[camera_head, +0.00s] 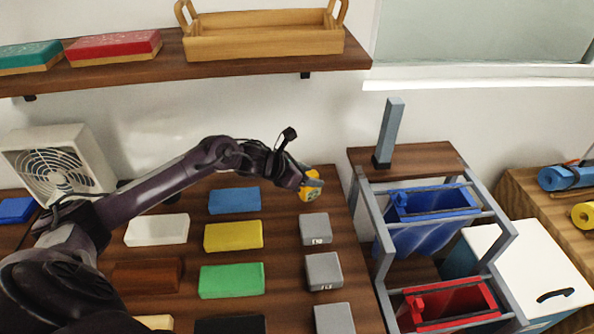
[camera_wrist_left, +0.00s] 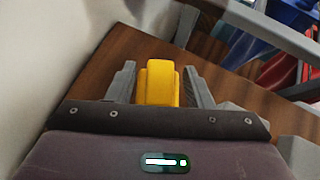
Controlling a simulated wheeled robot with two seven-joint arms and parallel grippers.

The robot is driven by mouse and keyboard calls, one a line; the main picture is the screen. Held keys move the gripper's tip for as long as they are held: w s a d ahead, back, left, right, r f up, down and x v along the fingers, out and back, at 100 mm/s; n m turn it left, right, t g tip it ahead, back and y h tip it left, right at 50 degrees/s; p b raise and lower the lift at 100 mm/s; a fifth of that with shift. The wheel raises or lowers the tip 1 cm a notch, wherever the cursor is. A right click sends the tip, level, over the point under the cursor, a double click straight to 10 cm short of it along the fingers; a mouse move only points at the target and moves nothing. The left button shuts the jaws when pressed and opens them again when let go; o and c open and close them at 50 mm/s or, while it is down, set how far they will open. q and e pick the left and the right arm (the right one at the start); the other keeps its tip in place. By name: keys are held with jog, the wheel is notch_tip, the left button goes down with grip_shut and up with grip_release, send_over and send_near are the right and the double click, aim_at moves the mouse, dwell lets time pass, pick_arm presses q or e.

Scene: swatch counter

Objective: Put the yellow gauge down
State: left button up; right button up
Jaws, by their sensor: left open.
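The yellow gauge (camera_head: 309,189) is at the back right of the brown counter, at the end of my left arm. My left gripper (camera_head: 312,182) is around it. In the left wrist view the yellow gauge (camera_wrist_left: 159,84) stands between the two grey fingers of my left gripper (camera_wrist_left: 161,88). The fingers are open, with a gap showing on each side of the gauge. Its contact with the counter is hard to tell. My right gripper is not in view.
Grey blocks (camera_head: 315,229) stand in a column in front of the gauge. Blue, yellow (camera_head: 233,236) and green (camera_head: 232,280) blocks lie to the left. A frame with blue (camera_head: 432,203) and red (camera_head: 450,304) bins stands right. A shelf (camera_head: 170,62) with a wooden tray (camera_head: 264,44) hangs above.

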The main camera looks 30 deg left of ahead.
pick_arm(q)
jog(key=b+v, duration=0.1)
jog(key=v, duration=1.1)
dwell(0.5)
